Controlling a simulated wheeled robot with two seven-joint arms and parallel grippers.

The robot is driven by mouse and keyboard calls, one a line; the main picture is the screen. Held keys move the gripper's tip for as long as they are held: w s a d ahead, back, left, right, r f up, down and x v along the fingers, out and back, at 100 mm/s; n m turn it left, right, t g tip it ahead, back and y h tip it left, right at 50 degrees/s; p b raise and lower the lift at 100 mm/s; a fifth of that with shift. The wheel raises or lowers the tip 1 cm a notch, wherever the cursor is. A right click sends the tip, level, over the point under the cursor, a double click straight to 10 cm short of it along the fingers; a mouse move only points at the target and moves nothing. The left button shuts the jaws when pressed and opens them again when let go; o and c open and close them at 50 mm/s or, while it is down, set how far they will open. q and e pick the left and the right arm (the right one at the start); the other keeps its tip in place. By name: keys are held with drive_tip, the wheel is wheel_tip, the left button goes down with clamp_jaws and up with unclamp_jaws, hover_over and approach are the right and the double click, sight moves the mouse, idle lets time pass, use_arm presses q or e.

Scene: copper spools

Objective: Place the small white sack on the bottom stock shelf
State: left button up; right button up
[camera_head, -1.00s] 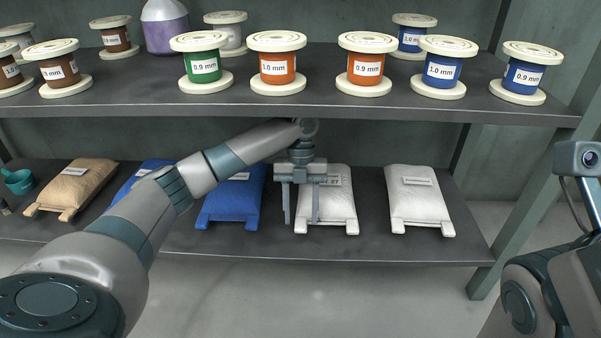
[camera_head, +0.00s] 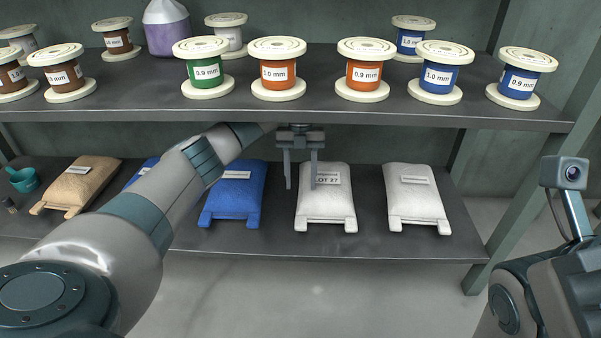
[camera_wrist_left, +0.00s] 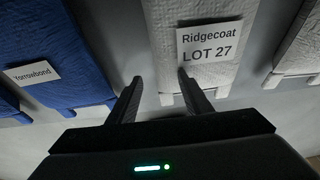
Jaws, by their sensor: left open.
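Two white sacks lie on the bottom shelf (camera_head: 280,246). The left white sack (camera_head: 326,205) is labelled LOT 27, and the right white sack (camera_head: 416,200) lies beside it with a label too small to read. My left gripper (camera_head: 301,186) is open and empty, fingers pointing down, at the upper left part of the LOT 27 sack and apart from it. In the left wrist view the LOT 27 sack (camera_wrist_left: 208,74) shows its Ridgecoat label beyond the open left fingers (camera_wrist_left: 160,88). My right arm is at the right edge; its fingers are not visible.
Blue sacks (camera_head: 234,196) and a tan sack (camera_head: 82,182) lie left on the same shelf, with a teal cup (camera_head: 24,180). The upper shelf (camera_head: 330,108) overhangs and carries several spools. Bare shelf shows right of the right white sack.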

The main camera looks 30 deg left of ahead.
sight(300, 189)
use_arm(q)
drive_tip(key=shift+w+a+f+b, duration=0.2)
drive_tip(key=shift+w+a+b, duration=0.3)
drive_tip(key=shift+w, duration=0.3)
drive_tip(key=shift+w+a+r+b, duration=0.15)
drive_tip(key=shift+w+a+b, duration=0.2)
drive_tip(key=shift+w+a, duration=0.2)
drive_tip(key=shift+d, duration=0.1)
